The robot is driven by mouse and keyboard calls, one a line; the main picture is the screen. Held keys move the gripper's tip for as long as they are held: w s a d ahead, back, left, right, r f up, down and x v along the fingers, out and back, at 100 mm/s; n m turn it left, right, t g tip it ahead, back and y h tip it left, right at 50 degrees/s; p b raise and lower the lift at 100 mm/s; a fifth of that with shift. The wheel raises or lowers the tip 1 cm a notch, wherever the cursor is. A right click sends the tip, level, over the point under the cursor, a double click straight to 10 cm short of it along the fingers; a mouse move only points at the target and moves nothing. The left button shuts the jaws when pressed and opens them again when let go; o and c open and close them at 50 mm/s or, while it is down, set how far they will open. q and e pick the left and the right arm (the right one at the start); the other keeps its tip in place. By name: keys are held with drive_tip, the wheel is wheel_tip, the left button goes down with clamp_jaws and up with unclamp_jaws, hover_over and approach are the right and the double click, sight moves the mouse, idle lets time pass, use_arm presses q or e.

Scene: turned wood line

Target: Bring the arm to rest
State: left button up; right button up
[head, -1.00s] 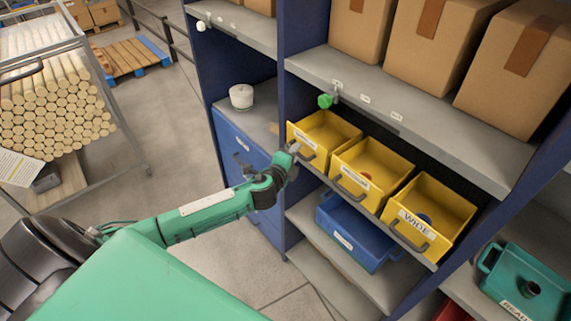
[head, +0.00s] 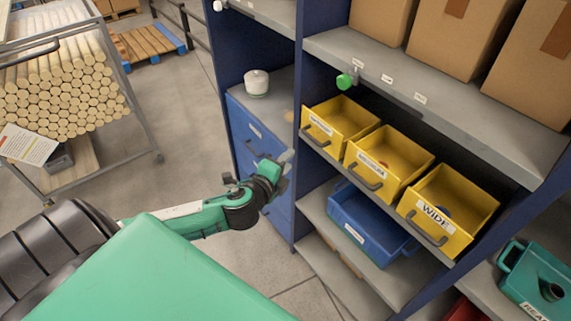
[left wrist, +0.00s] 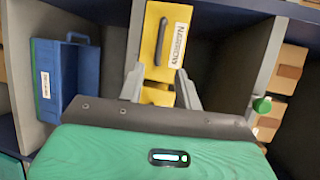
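My left arm (head: 205,214) reaches in from the left in the head view. Its gripper (head: 286,162) is in front of the blue drawer cabinet, apart from the yellow bins. In the left wrist view the left gripper's two grey fingers (left wrist: 162,88) stand apart with nothing held between them. Beyond them is a yellow bin (left wrist: 155,42) with a label that seems to read NARROW. My right gripper is in neither view.
Three yellow bins stand in a row on the shelf, the nearest labelled WIDE (head: 465,193). A blue bin (head: 352,205) sits below. A green knob (head: 345,81) sticks out from the shelf edge above. A dowel cart (head: 60,100) stands left; floor between is clear.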

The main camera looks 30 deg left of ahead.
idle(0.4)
use_arm(q)
drive_tip(key=a+f+n+g+y, duration=0.1)
drive_tip(key=a+f+n+g, duration=0.15)
drive_tip(key=f, duration=0.85)
drive_tip(key=a+f+n+g, duration=0.2)
drive_tip(key=a+f, duration=0.1)
drive_tip(key=f, duration=0.8)
drive_tip(key=s+a+f+n+g, duration=0.15)
drive_tip(key=s+f, duration=0.25)
drive_tip(key=f, duration=0.5)
drive_tip(key=s+f+n+g, duration=0.2)
drive_tip(key=s+f, duration=0.2)
drive_tip(key=f, duration=0.5)
drive_tip(key=s+d+f+n+g, duration=0.3)
drive_tip(key=s+f, duration=1)
drive_tip(key=s, duration=0.1)
drive_tip(key=s+d+f+n+g+h, duration=0.1)
drive_tip(key=s+d+f, duration=0.3)
drive_tip(key=s, duration=0.7)
drive_tip(key=s+d+f+n+g, duration=0.2)
drive_tip(key=s+d+f+n, duration=0.2)
drive_tip(key=s, duration=0.7)
wheel_tip(320, 180, down, 2)
drive_tip(key=shift+d+g+h, duration=0.35)
drive_tip(key=shift+g+h, duration=0.05)
drive_tip(key=shift+w, duration=0.15)
